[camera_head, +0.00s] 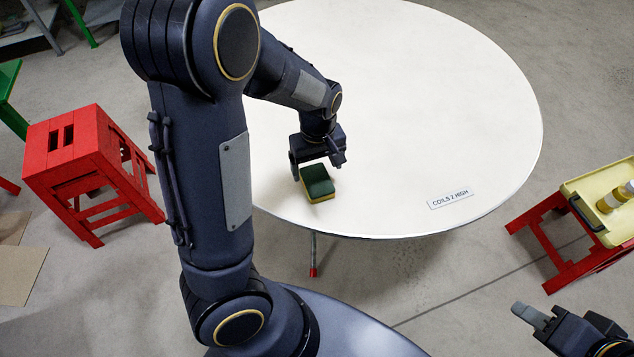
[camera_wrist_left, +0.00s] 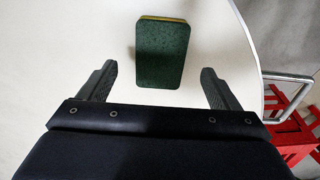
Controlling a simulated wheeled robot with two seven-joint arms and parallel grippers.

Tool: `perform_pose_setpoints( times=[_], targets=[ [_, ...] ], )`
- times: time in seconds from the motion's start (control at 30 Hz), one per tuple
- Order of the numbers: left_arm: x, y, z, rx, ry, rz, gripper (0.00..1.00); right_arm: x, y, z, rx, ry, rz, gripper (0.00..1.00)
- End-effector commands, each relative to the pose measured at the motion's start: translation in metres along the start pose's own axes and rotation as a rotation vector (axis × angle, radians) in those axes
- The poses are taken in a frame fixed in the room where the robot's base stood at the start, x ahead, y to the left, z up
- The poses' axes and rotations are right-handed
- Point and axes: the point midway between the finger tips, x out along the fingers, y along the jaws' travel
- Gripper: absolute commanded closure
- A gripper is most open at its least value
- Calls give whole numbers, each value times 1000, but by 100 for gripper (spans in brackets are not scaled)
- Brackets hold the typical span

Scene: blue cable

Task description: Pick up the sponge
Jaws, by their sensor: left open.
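The sponge (camera_head: 317,182) is a small block with a dark green top and a yellow lower layer. It lies on the white round table (camera_head: 430,95) near its front edge. My left gripper (camera_head: 318,166) is open just above and behind the sponge in the head view. In the left wrist view, the sponge (camera_wrist_left: 163,53) shows green face up, ahead of and between the two spread fingers of the left gripper (camera_wrist_left: 160,82), with no visible contact. My right gripper (camera_head: 530,313) is low at the right, away from the table; only part of it shows.
A red stool (camera_head: 75,150) stands on the left. Most of the tabletop is clear.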

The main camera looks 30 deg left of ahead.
Motion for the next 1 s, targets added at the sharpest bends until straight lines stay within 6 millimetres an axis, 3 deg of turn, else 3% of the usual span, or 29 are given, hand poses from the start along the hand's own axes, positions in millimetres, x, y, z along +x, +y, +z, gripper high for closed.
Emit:
perform_pose_setpoints(
  times=[0.3,0.6,1.0],
  targets=[
    [46,-2,-2,1,-3,-3,15,6,3,3,0,0,0,64],
    [50,-1,-2,2,-1,0,15,6,3,3,0,0,0,64],
    [50,-1,-2,2,-1,0,63,6,3,3,0,0,0,64]
  ],
)
